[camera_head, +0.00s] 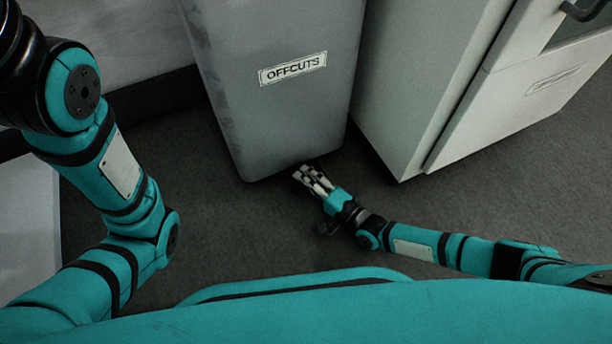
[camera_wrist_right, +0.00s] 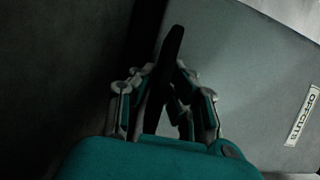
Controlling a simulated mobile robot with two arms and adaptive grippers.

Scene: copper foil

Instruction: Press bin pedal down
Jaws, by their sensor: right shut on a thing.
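The grey bin (camera_head: 275,95) labelled OFFCUTS stands on the dark floor in front of me, and its side also shows in the right wrist view (camera_wrist_right: 250,80). My right gripper (camera_head: 302,175) is low at the bin's bottom front edge. In the right wrist view its fingers (camera_wrist_right: 168,95) are closed around a dark narrow bar, which looks like the bin pedal (camera_wrist_right: 171,55). In the head view the pedal cannot be made out at the fingertips. I cannot tell how far down it is. My left arm shows at the left, but its gripper is out of view.
A pale cabinet (camera_head: 420,80) with a handle stands close to the right of the bin. A light wall panel is at the upper left, and a white box-like surface (camera_head: 28,225) at the left edge. Dark floor (camera_head: 225,225) is clear before the bin.

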